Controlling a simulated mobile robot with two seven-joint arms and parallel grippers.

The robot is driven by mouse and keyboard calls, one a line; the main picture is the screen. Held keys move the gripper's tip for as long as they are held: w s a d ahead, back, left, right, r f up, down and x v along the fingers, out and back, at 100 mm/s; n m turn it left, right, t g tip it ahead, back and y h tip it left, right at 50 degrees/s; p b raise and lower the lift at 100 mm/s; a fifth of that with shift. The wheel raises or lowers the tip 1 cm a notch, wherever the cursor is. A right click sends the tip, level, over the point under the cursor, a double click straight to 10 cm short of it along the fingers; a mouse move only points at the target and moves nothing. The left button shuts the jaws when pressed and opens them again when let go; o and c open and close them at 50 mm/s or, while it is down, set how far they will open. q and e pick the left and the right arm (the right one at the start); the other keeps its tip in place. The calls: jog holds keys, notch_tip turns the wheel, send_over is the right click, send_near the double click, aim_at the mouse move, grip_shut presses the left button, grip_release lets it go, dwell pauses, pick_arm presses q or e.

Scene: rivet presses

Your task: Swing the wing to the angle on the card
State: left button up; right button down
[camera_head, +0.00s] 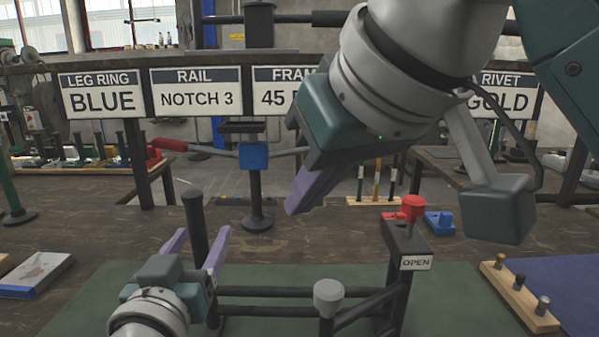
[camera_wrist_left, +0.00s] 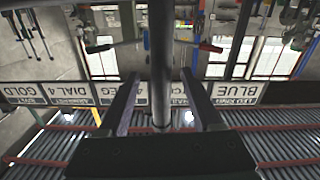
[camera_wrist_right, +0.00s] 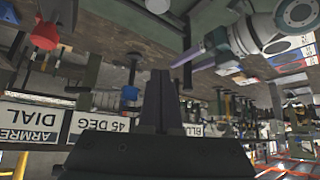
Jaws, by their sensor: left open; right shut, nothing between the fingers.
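The card (camera_head: 283,92) reads "FRAM" and "45", with its right part hidden by my right arm; in the right wrist view it reads "45 DEG" (camera_wrist_right: 97,123), upside down. A dark tube frame (camera_head: 270,291), apparently holding the wing, lies low over the green mat. A black upright post (camera_head: 195,222) stands at its left. My left gripper (camera_head: 201,243) is open, its fingers either side of this post, which also shows between them in the left wrist view (camera_wrist_left: 162,75). My right gripper (camera_head: 300,200) is shut and empty, above the table behind the frame.
A red knob (camera_head: 413,207) tops a dark upright with an "OPEN" plate (camera_head: 416,262). A grey knob (camera_head: 328,292) stands on the frame. A blue block (camera_head: 254,156) with side handles sits on a stand. A wooden peg strip (camera_head: 519,297) lies at right.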

pick_arm(q)
jog(key=s+d+r+m+g+h+p, duration=0.2)
jog(key=s+g+p, duration=0.2)
jog(key=s, duration=0.5)
jog(key=s+d+r+m+g+h+p, duration=0.2)
jog(key=s+g+p, duration=0.1)
jog(key=s, duration=0.7)
jog(key=s+a+r+n+g+y+p, duration=0.1)
jog(key=s+a+r+g+y+p, duration=0.35)
jog(key=s+a+g+p, duration=0.6)
pick_arm(e)
jog(key=s+d+f+m+g+h+b, duration=0.2)
jog(key=s+d, duration=0.7)
jog(key=s, duration=0.3)
jog(key=s+d+f+m+g+h+b, duration=0.1)
jog(key=s+d+m+h+b, duration=0.1)
jog(key=s+d, duration=0.8)
pick_arm(q)
notch_tip(320, 180, up, 36)
jog(key=s+d+t+p, duration=0.1)
jog(key=s+t+p, duration=0.1)
jog(key=p, duration=3.4)
jog(key=shift+s+d+t, duration=0.25)
jog(key=shift+d+t, duration=0.1)
jog(key=shift+t, duration=0.2)
pick_arm(e)
notch_tip(320, 180, up, 36)
jog(key=a, duration=0.1)
jog(key=shift+s+a, duration=0.15)
jog(key=shift+s, duration=0.3)
